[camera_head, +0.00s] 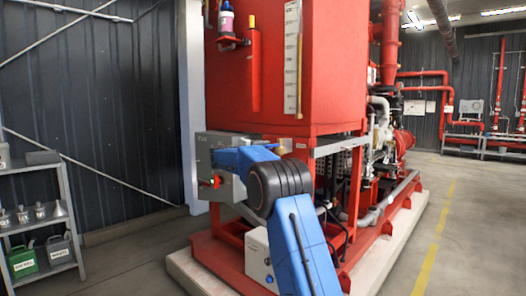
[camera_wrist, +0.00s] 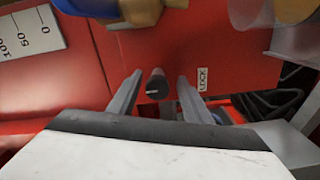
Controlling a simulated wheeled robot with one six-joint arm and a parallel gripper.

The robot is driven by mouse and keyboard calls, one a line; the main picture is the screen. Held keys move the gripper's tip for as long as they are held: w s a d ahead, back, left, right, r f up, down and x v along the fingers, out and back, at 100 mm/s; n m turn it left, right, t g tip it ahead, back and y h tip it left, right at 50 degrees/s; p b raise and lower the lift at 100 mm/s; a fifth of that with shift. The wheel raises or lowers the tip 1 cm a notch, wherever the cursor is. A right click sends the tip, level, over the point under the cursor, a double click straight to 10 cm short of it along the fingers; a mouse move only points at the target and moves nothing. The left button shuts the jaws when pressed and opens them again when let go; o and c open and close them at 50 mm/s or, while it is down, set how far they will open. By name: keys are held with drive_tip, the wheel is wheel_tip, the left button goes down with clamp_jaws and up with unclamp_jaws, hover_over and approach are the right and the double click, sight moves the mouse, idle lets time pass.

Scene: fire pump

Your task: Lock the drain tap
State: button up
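In the wrist view, a dark round knob (camera_wrist: 157,86) with a short white line on its face stands out from the red panel; it appears to be the drain tap. A white LOCK label (camera_wrist: 203,79) is just to its right. My gripper (camera_wrist: 157,92) is open, with one finger on each side of the knob and a visible gap on both sides. I cannot tell how deep the fingers reach around it. In the head view, the red tank (camera_head: 275,75) stands above the frame, and my arm hides the knob and my gripper.
A white level scale (camera_wrist: 37,32) is at the left in the wrist view; dark hoses (camera_wrist: 275,103) are at the right. In the head view, a grey control box (camera_head: 215,165) is left of my arm, a shelf (camera_head: 40,210) stands far left, and open floor (camera_head: 450,240) lies right.

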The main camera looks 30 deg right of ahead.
drive_tip(key=shift+r, duration=0.1)
drive_tip(key=v, duration=1.7)
drive_tip(key=shift+a, duration=0.2)
drive_tip(key=shift+s, duration=0.1)
drive_tip(key=s+d+f+g+y, duration=0.1)
drive_tip(key=s+f+y, duration=0.2)
drive_tip(key=s, duration=0.7)
drive_tip(key=s+d+f+y, duration=0.1)
drive_tip(key=s+f+y, duration=0.15)
drive_tip(key=s, duration=0.75)
drive_tip(key=s+d+f+g+y, duration=0.1)
drive_tip(key=s+f+y, duration=0.2)
drive_tip(key=s, duration=0.7)
drive_tip(key=s+a+f+y, duration=0.2)
drive_tip(key=s+a+f, duration=0.2)
drive_tip(key=s, duration=0.6)
drive_tip(key=s+a+f+y, duration=0.3)
drive_tip(key=s+a+f, duration=0.2)
drive_tip(key=s+f, duration=0.4)
drive_tip(key=s+a+f+y, duration=0.3)
drive_tip(key=s+f, duration=0.4)
drive_tip(key=s, duration=0.6)
drive_tip(key=shift+a+m+t, duration=0.3)
drive_tip(key=shift+a+m, duration=0.1)
drive_tip(key=shift+a, duration=0.35)
